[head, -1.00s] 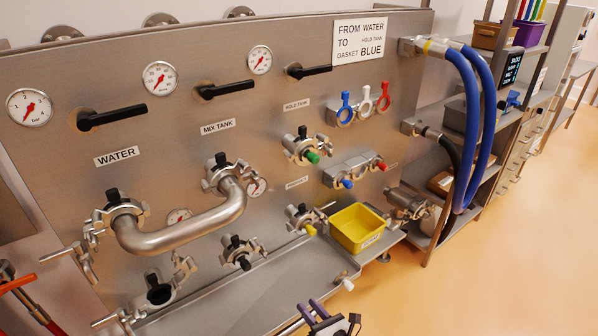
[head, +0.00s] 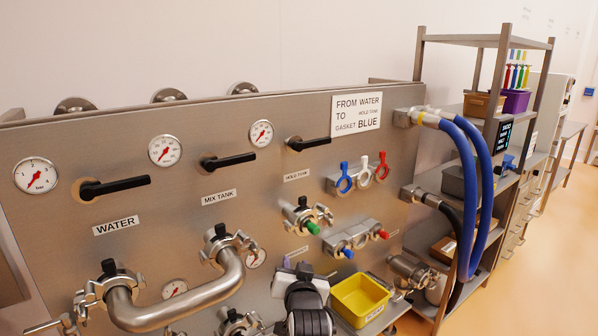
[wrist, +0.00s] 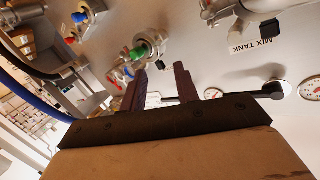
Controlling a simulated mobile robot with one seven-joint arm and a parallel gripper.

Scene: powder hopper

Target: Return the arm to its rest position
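My gripper (wrist: 160,82) shows in the wrist view with its two dark purple fingers apart and nothing between them. Beyond the fingers are the steel panel and its fittings, seen tilted and not visibly touched. In the head view my dark wrist and arm end (head: 306,305) rise from the bottom edge, in front of the lower panel and left of the yellow bin (head: 360,300). The fingertips are hard to make out there. A bent steel pipe (head: 180,301) joins the WATER and MIX TANK ports.
The panel (head: 250,120) carries black lever handles, gauges and clamped ports. Blue hoses (head: 486,200) loop out at its right. A steel shelf rack (head: 480,41) with bins stands behind them. Open floor (head: 550,270) lies at the right.

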